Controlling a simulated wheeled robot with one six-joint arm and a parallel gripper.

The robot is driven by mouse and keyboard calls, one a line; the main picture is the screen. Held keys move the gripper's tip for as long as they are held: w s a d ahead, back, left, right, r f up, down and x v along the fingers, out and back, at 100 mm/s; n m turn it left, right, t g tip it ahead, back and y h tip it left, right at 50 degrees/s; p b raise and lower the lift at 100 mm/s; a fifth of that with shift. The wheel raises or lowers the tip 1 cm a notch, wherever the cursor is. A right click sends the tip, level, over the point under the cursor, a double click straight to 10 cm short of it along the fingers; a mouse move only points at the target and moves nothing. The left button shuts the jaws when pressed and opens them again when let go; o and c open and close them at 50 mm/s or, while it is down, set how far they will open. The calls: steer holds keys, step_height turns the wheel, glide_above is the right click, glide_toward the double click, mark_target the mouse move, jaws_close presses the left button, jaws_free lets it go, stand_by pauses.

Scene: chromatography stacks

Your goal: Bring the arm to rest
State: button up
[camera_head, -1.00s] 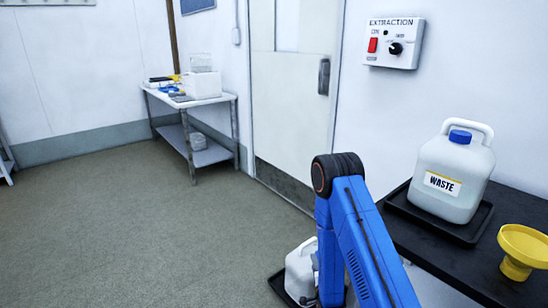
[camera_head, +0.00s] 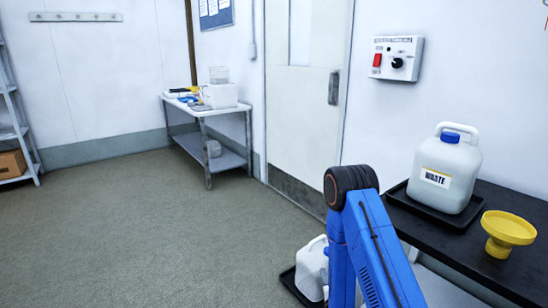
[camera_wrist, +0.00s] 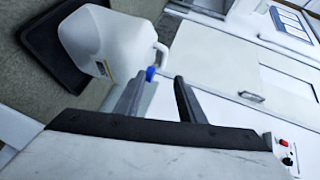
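My blue arm (camera_head: 372,250) shows in the head view, bent at a dark elbow joint, with its end hidden from that camera. In the wrist view my gripper (camera_wrist: 158,84) has its two grey fingers apart with nothing held between them. Beyond the fingers, a white jug (camera_wrist: 95,42) with a blue cap stands in a black tray (camera_wrist: 45,50) on the floor. The jug also shows partly behind my arm in the head view (camera_head: 311,268).
A black bench (camera_head: 510,270) at right holds a waste jug (camera_head: 447,170) on a tray and a yellow funnel (camera_head: 508,230). An extraction control box (camera_head: 397,58) hangs on the wall by the door (camera_head: 304,110). A cart (camera_head: 228,160) stands at the back. Floor at left is clear.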

step_height(320, 180, up, 14)
steer(key=w+d+n+g, duration=0.1)
steer(key=n+g, duration=0.2)
steer(key=n, duration=0.1)
steer(key=s+d+r+n+g, duration=0.1)
steer(key=s+r+n, duration=0.1)
steer(key=s+r, duration=0.3)
steer(key=s+d+r+n+g, duration=0.1)
steer(key=s+r+n, duration=0.15)
steer(key=r, duration=0.55)
steer(key=s+d+r+n+g, duration=0.1)
steer(key=s+r, duration=0.3)
steer(key=s, duration=0.8)
steer(key=s+d+r+n+g, duration=0.2)
steer(key=s+r+n+g, duration=0.1)
steer(key=s, duration=0.9)
steer(key=s+d+r+n+g, duration=0.1)
steer(key=s+r, duration=0.5)
steer(key=s, duration=0.7)
steer(key=shift+d+r+n+g+h, duration=0.3)
steer(key=shift+d+n+g, duration=0.15)
steer(key=shift+n, duration=0.8)
